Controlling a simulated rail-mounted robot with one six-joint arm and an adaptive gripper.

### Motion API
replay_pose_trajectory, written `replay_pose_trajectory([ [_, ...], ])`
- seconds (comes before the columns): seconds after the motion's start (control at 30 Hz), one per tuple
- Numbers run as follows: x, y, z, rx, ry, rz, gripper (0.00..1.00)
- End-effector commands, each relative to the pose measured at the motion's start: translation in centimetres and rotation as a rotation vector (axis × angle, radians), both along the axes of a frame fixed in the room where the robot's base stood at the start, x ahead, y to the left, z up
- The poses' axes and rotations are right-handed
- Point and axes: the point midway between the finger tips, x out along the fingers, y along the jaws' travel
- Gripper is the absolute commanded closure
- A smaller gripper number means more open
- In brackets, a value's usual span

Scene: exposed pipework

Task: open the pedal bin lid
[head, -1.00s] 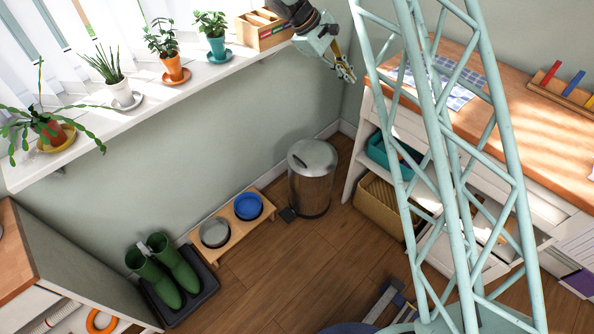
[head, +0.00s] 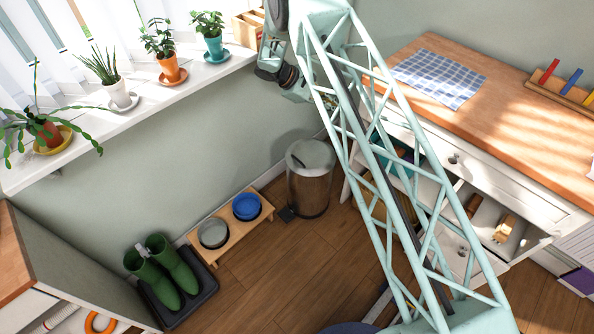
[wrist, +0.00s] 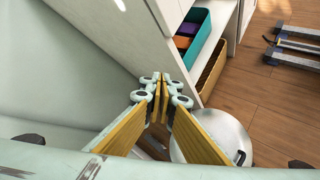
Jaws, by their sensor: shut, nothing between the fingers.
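The pedal bin (head: 308,192) is a metal cylinder on the wood floor by the wall corner. Its round lid (head: 310,155) lies shut, and a dark pedal (head: 287,214) sticks out at its lower left. In the wrist view the silver lid (wrist: 212,138) is at lower centre right, partly covered by a finger. My gripper (wrist: 160,92) has yellow finger pads, shut together and empty. It appears above and beside the lid; I see no clear contact. In the head view my fingers cannot be made out behind my arm. The pedal is not clear in the wrist view.
The plant shelf (head: 130,110) runs along the wall at upper left. The white cabinet (head: 455,160) with a wooden top stands right of the bin. A bowl stand (head: 230,232) and green boots (head: 165,268) are left of it. Floor in front is clear.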

Motion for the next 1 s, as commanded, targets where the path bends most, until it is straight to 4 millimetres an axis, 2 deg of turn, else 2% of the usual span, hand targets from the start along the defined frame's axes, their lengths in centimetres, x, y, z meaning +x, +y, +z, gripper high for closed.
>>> replay_pose_trajectory([
  [0.03, 0.1, 0.1, -1.2, -0.011, 0.003, 0.008, 1.0],
  [0.37, -1.7, 3.0, -6.6, -0.167, 0.08, 0.11, 1.0],
  [1.0, -6.8, 9.9, -16.7, -0.538, 0.204, 0.336, 1.0],
])
